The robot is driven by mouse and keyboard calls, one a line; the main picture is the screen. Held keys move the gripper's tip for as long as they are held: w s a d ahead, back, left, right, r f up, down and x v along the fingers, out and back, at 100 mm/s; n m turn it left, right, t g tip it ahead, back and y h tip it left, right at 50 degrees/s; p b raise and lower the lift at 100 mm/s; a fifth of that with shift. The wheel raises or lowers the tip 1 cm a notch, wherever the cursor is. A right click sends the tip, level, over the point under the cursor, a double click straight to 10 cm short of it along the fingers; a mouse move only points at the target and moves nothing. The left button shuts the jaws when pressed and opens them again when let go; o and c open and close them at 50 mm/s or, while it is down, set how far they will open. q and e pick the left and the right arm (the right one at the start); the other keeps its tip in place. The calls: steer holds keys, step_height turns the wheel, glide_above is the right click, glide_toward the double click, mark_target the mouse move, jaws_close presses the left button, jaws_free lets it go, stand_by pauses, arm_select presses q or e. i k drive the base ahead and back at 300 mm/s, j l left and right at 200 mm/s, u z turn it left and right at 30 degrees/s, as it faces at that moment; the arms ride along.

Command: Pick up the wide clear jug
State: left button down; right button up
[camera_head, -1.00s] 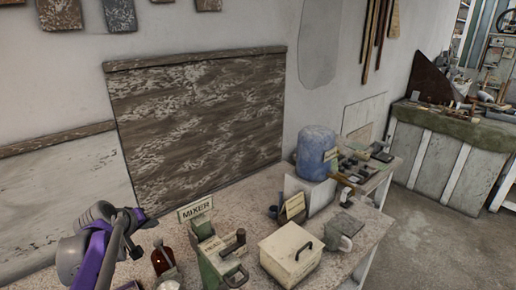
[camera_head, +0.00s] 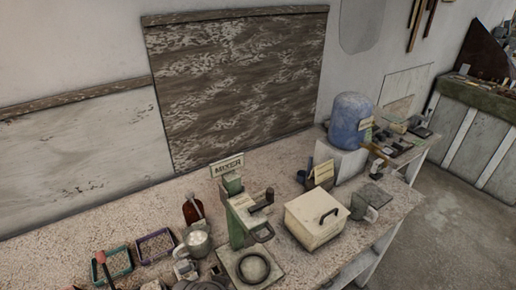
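I cannot make out a clearly transparent wide jug. A pale, wide vessel with what looks like a handle (camera_head: 197,241) stands on the bench (camera_head: 75,225), left of the green mixer (camera_head: 238,212) and in front of a brown bottle (camera_head: 192,210); it is too small to tell whether it is clear. A grey mug-like vessel (camera_head: 363,208) stands farther right, beside the cream box. Neither of my grippers is in view.
A cream box with a black handle (camera_head: 316,222) stands right of the mixer. Trays of small pieces (camera_head: 156,245) and a red-handled tool (camera_head: 102,262) are at front left. The bench's back left is clear.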

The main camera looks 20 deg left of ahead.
mark_target(196, 238)
steer(key=u, duration=1.35)
